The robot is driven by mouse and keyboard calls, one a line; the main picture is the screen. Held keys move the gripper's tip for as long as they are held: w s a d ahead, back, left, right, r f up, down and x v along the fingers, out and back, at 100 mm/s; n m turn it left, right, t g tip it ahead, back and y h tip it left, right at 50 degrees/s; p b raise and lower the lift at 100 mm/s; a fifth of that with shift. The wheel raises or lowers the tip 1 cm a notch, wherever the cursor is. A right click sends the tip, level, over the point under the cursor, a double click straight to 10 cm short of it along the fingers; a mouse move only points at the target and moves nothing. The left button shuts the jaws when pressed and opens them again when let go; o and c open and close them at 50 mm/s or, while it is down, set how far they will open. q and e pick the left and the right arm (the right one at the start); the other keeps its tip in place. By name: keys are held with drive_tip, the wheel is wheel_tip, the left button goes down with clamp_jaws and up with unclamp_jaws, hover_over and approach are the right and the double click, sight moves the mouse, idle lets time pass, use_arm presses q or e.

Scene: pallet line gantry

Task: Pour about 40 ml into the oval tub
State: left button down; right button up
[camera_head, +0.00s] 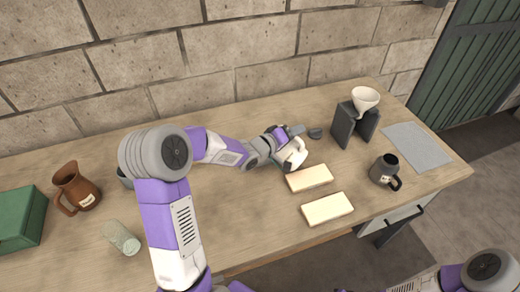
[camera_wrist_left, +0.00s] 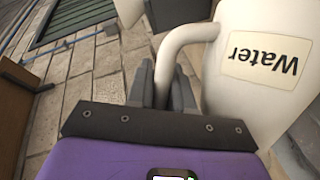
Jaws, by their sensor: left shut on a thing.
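My left gripper (camera_head: 279,136) is shut on the handle of a white jug (camera_head: 293,154), right of the table's middle. In the left wrist view, the fingers (camera_wrist_left: 170,85) close around the curved handle, and the jug (camera_wrist_left: 235,95) has a "Water" label. The jug seems to lean in the head view; I cannot tell whether it touches the table. Its contents are hidden. A grey vessel (camera_head: 125,178) at the left is mostly hidden behind my left arm; I cannot tell whether it is the oval tub. My right gripper is out of view.
Two cream blocks (camera_head: 327,208) lie in front of the jug. A small dark round piece (camera_head: 315,133), a dark stand (camera_head: 347,127) with a white funnel (camera_head: 365,97), a dark mug (camera_head: 380,168) and a grey mat (camera_head: 418,147) are right. A brown jug (camera_head: 75,187), pale cylinder (camera_head: 122,238) and green box (camera_head: 20,220) are left.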

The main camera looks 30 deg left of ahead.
use_arm(q)
drive_tip(key=shift+d+r, duration=0.1)
drive_tip(key=shift+d, duration=0.1)
drive_tip(key=shift+w+d, duration=0.1)
drive_tip(key=shift+d, duration=0.75)
drive_tip(key=shift+d, duration=0.1)
drive_tip(key=shift+w, duration=0.15)
idle(0.9)
